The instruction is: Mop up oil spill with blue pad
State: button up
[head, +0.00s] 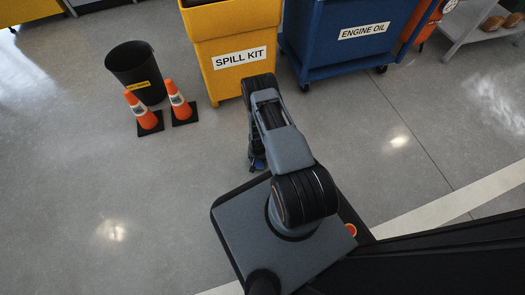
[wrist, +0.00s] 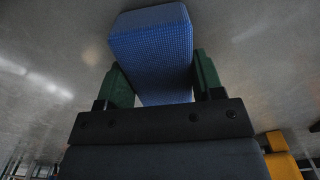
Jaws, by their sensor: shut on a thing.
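A blue textured pad (wrist: 152,55) is held between the two green fingers of my gripper (wrist: 163,85) in the wrist view. The fingers press on its left and right sides, and the pad sticks out beyond them. In the head view my gripper (head: 257,163) hangs low in front of the yellow spill kit bin, mostly hidden by my arm. Only a small bit of the blue pad (head: 259,164) shows there. I see no clear oil spill in either view.
The yellow SPILL KIT bin (head: 237,83) and blue ENGINE OIL cart (head: 345,55) stand ahead. Two orange cones (head: 139,110) (head: 179,101) and a black bin (head: 133,65) stand to the left. A grey shelf (head: 470,27) is at the upper right. The grey floor at left is open.

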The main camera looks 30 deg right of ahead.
jog(key=r+p, duration=0.1)
jog(key=r, duration=0.2)
jog(key=shift+d+r+p, duration=0.1)
jog(key=shift+d+p, duration=0.1)
jog(key=shift+p, duration=0.1)
jog(key=shift+s+r+p, duration=0.1)
jog(key=shift+r+p, duration=1.8)
jog(key=shift+r, duration=0.65)
